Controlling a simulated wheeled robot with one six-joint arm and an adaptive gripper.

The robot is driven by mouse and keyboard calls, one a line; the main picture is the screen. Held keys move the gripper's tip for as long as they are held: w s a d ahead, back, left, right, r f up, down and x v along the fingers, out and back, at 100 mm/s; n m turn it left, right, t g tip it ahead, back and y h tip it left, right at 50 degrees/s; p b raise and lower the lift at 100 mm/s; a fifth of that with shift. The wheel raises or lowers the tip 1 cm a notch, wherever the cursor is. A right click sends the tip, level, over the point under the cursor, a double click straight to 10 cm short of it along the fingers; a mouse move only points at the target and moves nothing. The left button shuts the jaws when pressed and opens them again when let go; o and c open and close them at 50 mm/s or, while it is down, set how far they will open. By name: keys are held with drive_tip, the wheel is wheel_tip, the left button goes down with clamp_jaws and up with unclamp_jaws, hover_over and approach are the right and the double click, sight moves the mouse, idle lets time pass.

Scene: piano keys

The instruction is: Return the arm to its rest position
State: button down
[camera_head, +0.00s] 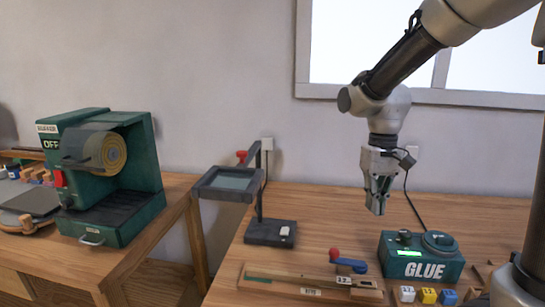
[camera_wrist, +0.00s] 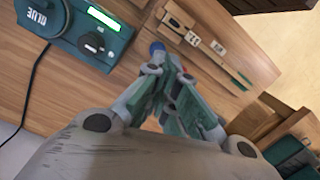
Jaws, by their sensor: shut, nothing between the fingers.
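My gripper (camera_head: 377,200) hangs from my arm above the back of the wooden table, left of the green glue unit. It points down and holds nothing. In the wrist view my gripper (camera_wrist: 176,62) shows its fingers brought together over the table. My arm reaches in from the upper right in the head view, bent at the elbow in front of the window.
The green glue unit (camera_head: 421,257) stands below right of my gripper. A wooden jig (camera_head: 309,285) with labels lies at the front. A framed magnifier stand (camera_head: 270,231) stands left, and a green sander (camera_head: 107,178) sits farther left. Small coloured blocks (camera_head: 428,295) lie in front.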

drive_tip(key=s+d+r+t, duration=0.3)
drive_tip(key=s+d+r, duration=0.1)
drive_tip(key=s, duration=0.3)
drive_tip(key=s+d+r+m+t, duration=0.1)
drive_tip(key=s+d+r+t, duration=0.1)
drive_tip(key=s+d+r, duration=0.2)
drive_tip(key=shift+s+d+r+t, duration=0.4)
drive_tip(key=shift+s+d, duration=0.8)
drive_tip(key=shift+s, duration=1.1)
